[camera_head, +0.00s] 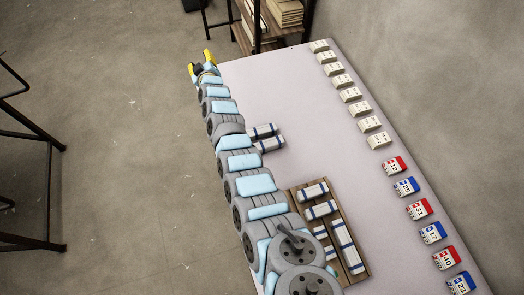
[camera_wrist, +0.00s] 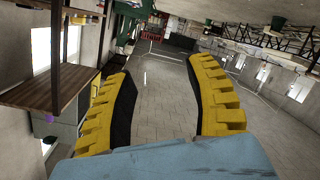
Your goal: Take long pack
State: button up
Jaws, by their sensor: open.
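A wooden tray (camera_head: 296,193) lies on the table beside my arm and holds several white packs with dark blue bands. The long pack (camera_head: 348,248) lies along the tray's right side. Shorter packs lie left of and above it, one of them a short pack (camera_head: 313,191) at the tray's top. My arm hides the tray's lower left part. My gripper (camera_head: 200,63) is open and empty beyond the table's upper left corner, far from the tray. In the wrist view its yellow fingers (camera_wrist: 162,75) are spread apart, with only floor and room between them.
Two banded packs (camera_head: 265,138) lie on the table (camera_head: 300,90) against my arm. Beige blocks (camera_head: 350,94) and numbered red and blue blocks (camera_head: 418,209) line the right edge. A shelf (camera_head: 285,12) stands behind the table. The table's middle is clear.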

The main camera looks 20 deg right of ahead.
notch_tip(320, 180, down, 4)
jog(key=n+g+y+b, duration=0.2)
jog(key=n+g+b, duration=0.1)
jog(key=n, duration=0.1)
jog(key=n+g+h+b, duration=0.1)
jog(key=n+g+b, duration=0.8)
jog(key=g, duration=0.4)
send_near(262, 145)
jog(key=shift+m, duration=0.5)
jog(key=f+b, duration=0.1)
jog(key=f, duration=0.1)
jog(key=f+b, duration=0.1)
jog(key=f, duration=0.1)
jog(key=f+b, duration=0.2)
jog(key=shift+s+a+f, duration=0.2)
jog(key=shift+a, duration=0.15)
jog(key=shift+w+d+f+b, duration=0.1)
jog(key=shift+f+b, duration=0.45)
jog(key=shift+f, duration=0.75)
jog(key=shift+w+d+f+b, duration=0.1)
jog(key=shift+f+b, duration=0.45)
jog(key=shift+f, duration=0.8)
jog(key=shift+s+f, duration=0.15)
jog(key=shift+f, duration=0.3)
jog(key=shift+r, duration=0.1)
jog(key=c, duration=0.9)
